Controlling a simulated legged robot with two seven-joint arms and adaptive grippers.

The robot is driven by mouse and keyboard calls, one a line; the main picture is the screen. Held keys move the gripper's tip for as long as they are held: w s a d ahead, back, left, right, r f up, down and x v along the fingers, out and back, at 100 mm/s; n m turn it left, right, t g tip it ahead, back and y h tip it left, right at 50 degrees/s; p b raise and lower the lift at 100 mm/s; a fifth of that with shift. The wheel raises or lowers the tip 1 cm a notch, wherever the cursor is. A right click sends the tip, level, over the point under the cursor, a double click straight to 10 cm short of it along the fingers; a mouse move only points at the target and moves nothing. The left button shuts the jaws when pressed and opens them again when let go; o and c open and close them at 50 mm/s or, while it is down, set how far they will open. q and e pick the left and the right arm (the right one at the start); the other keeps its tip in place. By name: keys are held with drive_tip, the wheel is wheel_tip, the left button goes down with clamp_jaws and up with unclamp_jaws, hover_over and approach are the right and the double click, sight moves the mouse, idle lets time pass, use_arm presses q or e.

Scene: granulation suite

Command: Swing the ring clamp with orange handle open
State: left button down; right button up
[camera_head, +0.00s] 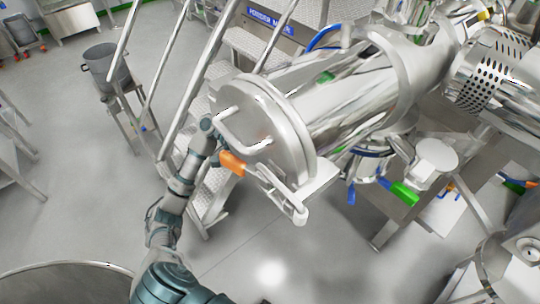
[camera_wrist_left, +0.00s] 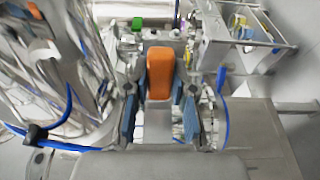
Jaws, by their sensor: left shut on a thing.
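The ring clamp (camera_head: 297,120) is a polished metal band around the near end of a large horizontal steel cylinder. Its orange handle (camera_head: 233,163) sits at the lower left of the round end cover, on a metal lever that runs down right to a joint at the cover's lower edge. My left gripper (camera_head: 220,153) reaches up from below to the handle. In the left wrist view, the orange handle (camera_wrist_left: 160,73) stands between the two blue-padded fingers, which are shut on it. The fingertips are small and partly hidden in the head view. My right gripper is not in view.
The end cover carries a U-shaped metal bar (camera_head: 236,138) close above my left gripper. Steel stairs with railings (camera_head: 190,85) stand behind my left arm. A green-handled valve (camera_head: 404,194) is below the cylinder at right. The floor at front centre is clear.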

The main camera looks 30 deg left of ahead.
use_arm(q)
drive_tip(key=shift+s+d+f, duration=0.15)
drive_tip(key=shift+d+f, duration=0.05)
drive_tip(key=shift+f, duration=0.1)
drive_tip(key=shift+d, duration=0.1)
drive_tip(key=c, duration=1)
unclamp_jaws()
drive_tip(key=shift+o, duration=0.2)
drive_tip(key=shift+a+r, duration=0.15)
drive_tip(key=shift+a, duration=0.15)
drive_tip(key=a, duration=1.2)
drive_tip(key=shift+w+a, duration=0.25)
drive_tip(key=shift+w, duration=0.2)
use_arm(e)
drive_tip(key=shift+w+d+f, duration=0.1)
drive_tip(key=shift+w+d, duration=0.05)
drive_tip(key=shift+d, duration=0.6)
use_arm(q)
drive_tip(key=shift+d, duration=0.3)
